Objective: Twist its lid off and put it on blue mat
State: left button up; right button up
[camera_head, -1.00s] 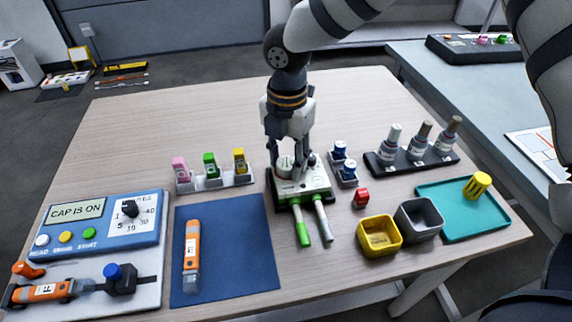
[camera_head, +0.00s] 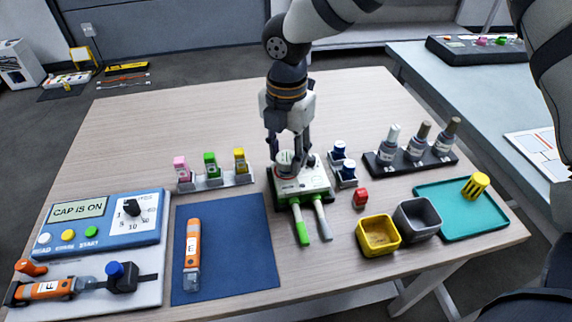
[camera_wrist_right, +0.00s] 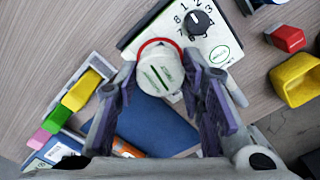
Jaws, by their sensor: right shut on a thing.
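A white round lid (camera_wrist_right: 160,68) with green marks sits between the fingers of my right gripper (camera_wrist_right: 168,88), over a red ring on a white device. The lid shows in the head view (camera_head: 285,157) at the back left of the device (camera_head: 304,183). My right gripper (camera_head: 288,158) points down and is shut on the lid. The fingers hide parts of the lid's sides, and I cannot tell whether it is clear of the device. The blue mat (camera_head: 238,245) lies to the left of the device, with an orange and grey tube (camera_head: 192,250) on its left side. My left gripper is not in view.
Pink, green and yellow bottles stand in a rack (camera_head: 215,181) behind the mat. Right of the device are blue-capped vials (camera_head: 347,171), a red block (camera_head: 360,197), a yellow bin (camera_head: 379,236), a grey bin (camera_head: 418,219) and a teal tray (camera_head: 470,222). The mat's right half is clear.

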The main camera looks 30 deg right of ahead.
aim_at(287, 157)
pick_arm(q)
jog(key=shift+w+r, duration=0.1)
pick_arm(e)
jog(key=shift+r, duration=0.4)
jog(key=shift+r+p, duration=0.3)
jog(key=shift+r, duration=1.15)
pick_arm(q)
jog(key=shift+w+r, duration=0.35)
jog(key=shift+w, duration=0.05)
